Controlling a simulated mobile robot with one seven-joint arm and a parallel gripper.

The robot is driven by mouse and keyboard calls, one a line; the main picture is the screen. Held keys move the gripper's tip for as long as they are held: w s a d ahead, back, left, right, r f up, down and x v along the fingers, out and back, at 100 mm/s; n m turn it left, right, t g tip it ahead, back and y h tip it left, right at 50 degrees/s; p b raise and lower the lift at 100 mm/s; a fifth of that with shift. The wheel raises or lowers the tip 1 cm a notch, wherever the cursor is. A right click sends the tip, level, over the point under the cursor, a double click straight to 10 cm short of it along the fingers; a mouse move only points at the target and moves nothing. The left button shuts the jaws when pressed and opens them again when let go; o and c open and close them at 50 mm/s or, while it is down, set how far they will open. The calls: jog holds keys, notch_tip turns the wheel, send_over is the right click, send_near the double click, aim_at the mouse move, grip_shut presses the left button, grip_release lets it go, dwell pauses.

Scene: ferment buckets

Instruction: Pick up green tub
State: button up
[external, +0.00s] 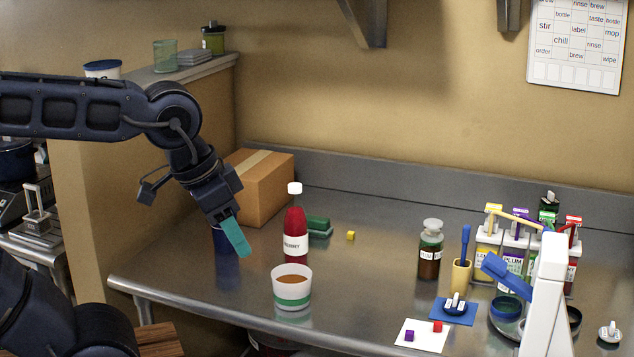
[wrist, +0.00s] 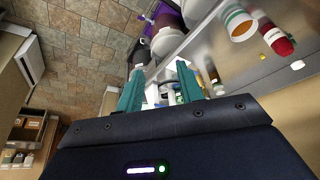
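A low green tub (external: 319,225) sits on the metal counter, partly hidden behind a red bottle with a white cap (external: 295,228). My gripper (external: 243,252) hangs above the counter's left part, to the left of the tub and apart from it. In the wrist view its two teal fingers (wrist: 160,70) are spread with nothing between them. I cannot make out the green tub in the wrist view.
A white cup with a green band (external: 291,299) stands in front of the bottle. A yellow cube (external: 351,235) lies right of the tub.

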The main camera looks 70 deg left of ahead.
dwell(0.3)
jog(key=o, duration=1.4)
jog(key=n+g+h, duration=0.3)
jog(key=n, duration=1.4)
send_over(294, 288)
jog(key=d, duration=0.2)
notch_tip(294, 288, down, 12)
jog(key=f, duration=0.1)
jog(key=a+f+n+h, duration=0.1)
jog(key=a+f+n, duration=0.4)
jog(key=a+f, duration=0.35)
jog(key=shift+x, duration=4.8)
